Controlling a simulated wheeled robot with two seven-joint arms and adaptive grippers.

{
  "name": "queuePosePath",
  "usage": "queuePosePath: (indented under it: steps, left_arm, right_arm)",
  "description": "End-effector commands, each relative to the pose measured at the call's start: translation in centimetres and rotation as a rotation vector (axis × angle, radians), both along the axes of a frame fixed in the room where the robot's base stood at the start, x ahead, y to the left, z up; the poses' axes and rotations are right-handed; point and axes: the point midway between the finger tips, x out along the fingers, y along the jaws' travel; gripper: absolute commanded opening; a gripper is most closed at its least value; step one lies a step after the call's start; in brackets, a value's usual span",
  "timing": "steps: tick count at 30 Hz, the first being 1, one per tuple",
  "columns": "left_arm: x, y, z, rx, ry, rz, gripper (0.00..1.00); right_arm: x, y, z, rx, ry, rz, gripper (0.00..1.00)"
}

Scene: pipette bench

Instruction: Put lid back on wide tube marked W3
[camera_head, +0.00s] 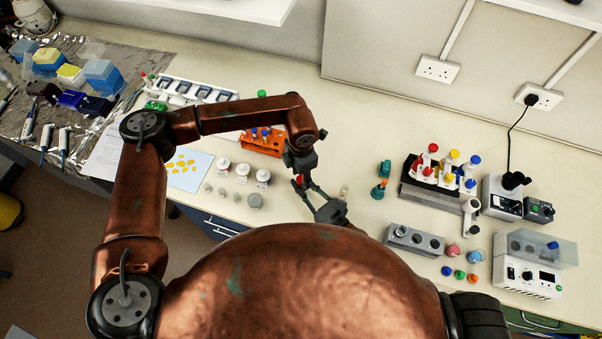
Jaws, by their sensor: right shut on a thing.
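My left gripper (301,164) hangs over the middle of the bench, fingers pointing down. Its opening is too small to tell. My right gripper (314,193) reaches up from behind my body and meets it closely. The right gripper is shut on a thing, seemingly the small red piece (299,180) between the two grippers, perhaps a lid. A clear tube (345,193) stands just right of the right gripper. No W3 mark is readable.
A grey block (414,240) with wells and capped bottles (453,250) stand front right. A tube rack (443,170) and devices (527,265) are farther right. An orange rack (262,143) and white-lidded jars (242,170) stand left of the grippers.

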Motion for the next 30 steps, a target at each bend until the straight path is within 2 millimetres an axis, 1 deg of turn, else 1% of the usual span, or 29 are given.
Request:
queuePosePath:
  steps: [5,21,30]
  left_arm:
    - [-0.01,0.0,0.01,0.0,0.0,0.0,0.38]
    - [0.02,0.01,0.03,0.0,0.0,0.0,0.0]
    - [0.04,0.02,0.04,0.0,-0.001,-0.006,0.0]
  right_arm:
    - [-0.01,-0.01,-0.02,0.0,0.0,0.0,0.0]
    - [-0.01,0.0,-0.02,0.0,0.0,0.0,0.0]
    - [-0.01,0.0,-0.02,0.0,0.0,0.0,0.0]
